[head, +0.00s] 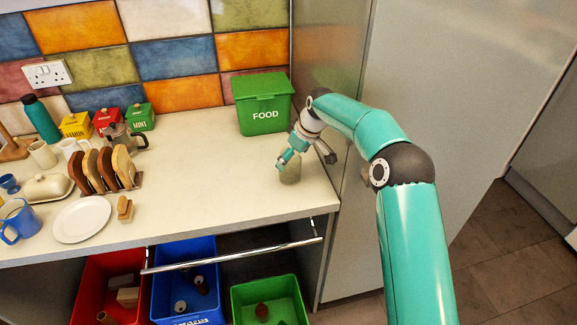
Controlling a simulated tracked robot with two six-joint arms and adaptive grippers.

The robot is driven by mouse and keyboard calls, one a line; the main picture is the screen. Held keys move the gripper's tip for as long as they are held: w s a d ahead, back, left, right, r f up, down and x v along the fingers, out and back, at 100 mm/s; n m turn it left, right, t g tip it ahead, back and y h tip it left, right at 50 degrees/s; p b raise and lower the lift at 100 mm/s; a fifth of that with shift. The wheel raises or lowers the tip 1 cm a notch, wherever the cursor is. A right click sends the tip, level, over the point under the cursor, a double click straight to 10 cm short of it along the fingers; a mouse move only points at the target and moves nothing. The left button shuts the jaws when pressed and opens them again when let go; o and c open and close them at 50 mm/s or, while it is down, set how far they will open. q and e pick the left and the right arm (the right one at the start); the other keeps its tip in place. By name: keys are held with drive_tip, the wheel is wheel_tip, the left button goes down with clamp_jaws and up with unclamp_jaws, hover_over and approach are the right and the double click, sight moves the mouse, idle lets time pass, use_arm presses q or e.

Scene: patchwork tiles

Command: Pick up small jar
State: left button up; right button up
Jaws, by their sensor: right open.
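A small pale green-beige jar (290,170) stands upright on the counter near its right end, in front of the green food bin. My right gripper (284,160) is at the jar's upper left, with its fingers open. It partly hides the jar's top, and I cannot tell whether a finger touches it. My left gripper is not in the head view.
A green bin marked FOOD (264,110) stands behind the jar. A toast rack (105,172), a white plate (82,219) and a blue mug (18,222) are at the left. The counter's middle is clear. Red, blue and green bins (270,290) sit below.

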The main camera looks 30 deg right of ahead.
drive_tip(key=p+x, duration=0.1)
drive_tip(key=x, duration=0.4)
drive_tip(key=shift+s, duration=0.15)
drive_tip(key=c, duration=1.3)
